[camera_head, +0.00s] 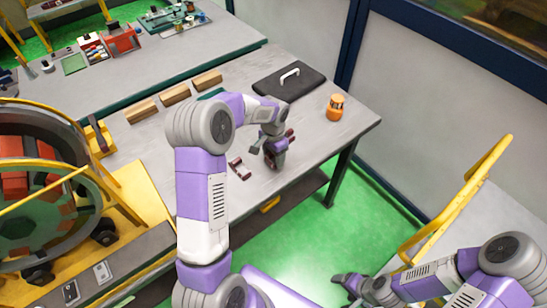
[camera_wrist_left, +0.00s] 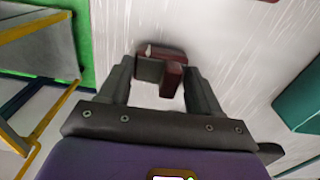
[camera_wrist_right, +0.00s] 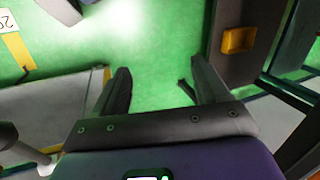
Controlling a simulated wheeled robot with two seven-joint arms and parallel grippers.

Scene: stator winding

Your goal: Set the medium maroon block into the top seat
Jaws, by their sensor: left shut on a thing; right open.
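My left gripper (camera_head: 276,154) is low over the grey table, shut on a maroon block. In the left wrist view the maroon block (camera_wrist_left: 172,80) sits between the two fingers, with a dark grey face towards the camera. In the head view the gripper mostly hides it. Another maroon piece (camera_head: 239,168) lies on the table left of that gripper. The large green stator ring (camera_head: 72,190) stands at the far left, behind yellow rails; I cannot make out its top seat clearly. My right gripper (camera_head: 348,284) is open and empty over the green floor, away from the table.
Several tan wooden blocks (camera_head: 175,94) lie along the table's back edge. A yellow rail (camera_head: 470,195) rises at the right. The table's front right area is clear.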

